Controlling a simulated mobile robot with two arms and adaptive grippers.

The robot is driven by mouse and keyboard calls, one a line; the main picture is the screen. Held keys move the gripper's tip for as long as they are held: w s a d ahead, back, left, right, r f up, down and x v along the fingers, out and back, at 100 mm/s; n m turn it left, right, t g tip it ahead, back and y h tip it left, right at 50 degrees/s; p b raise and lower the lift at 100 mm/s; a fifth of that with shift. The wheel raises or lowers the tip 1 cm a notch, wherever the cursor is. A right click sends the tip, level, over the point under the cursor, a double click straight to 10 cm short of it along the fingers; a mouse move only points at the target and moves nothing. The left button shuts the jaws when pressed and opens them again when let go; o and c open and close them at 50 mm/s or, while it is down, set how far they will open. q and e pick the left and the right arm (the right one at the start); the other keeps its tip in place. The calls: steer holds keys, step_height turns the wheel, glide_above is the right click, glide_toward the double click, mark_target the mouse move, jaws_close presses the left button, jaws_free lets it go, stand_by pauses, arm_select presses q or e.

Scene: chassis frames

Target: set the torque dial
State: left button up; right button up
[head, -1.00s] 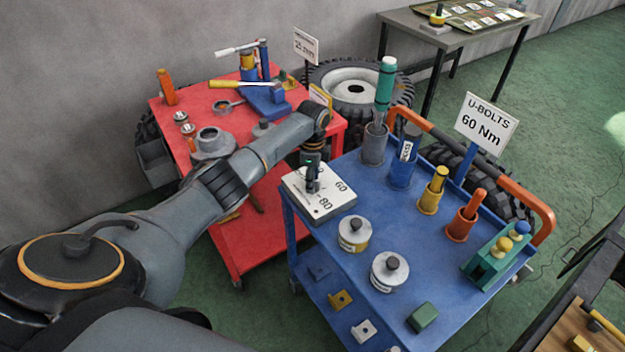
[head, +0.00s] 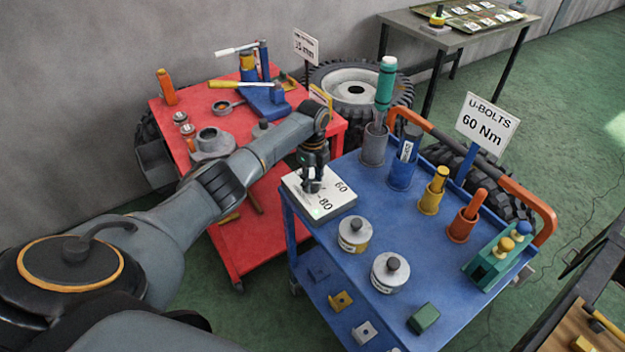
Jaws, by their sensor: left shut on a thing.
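The torque dial is a white square plate (head: 325,207) with dark numbers, 60 and 80 among them, at the left corner of the blue cart (head: 395,240). My left gripper (head: 311,188) reaches down over the dial's middle and is shut on its knob, which the fingers mostly hide. A green light spot shows on the plate's front part. A white sign (head: 487,123) on the blue cart reads U-BOLTS 60 Nm. The dial's pointer is too hidden to read. My right gripper is not in view.
Two round tins (head: 354,234) stand near the dial on the blue cart, with holders of tools along its back. A red cart (head: 240,240) with tools stands behind my left arm. Tyres (head: 357,88) lie behind.

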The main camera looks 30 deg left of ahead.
mark_target(313, 182)
arm_select(q)
steer(key=o, duration=1.2)
steer(key=shift+r, duration=0.1)
step_height(313, 182, up, 12)
steer(key=shift+f, duration=0.1)
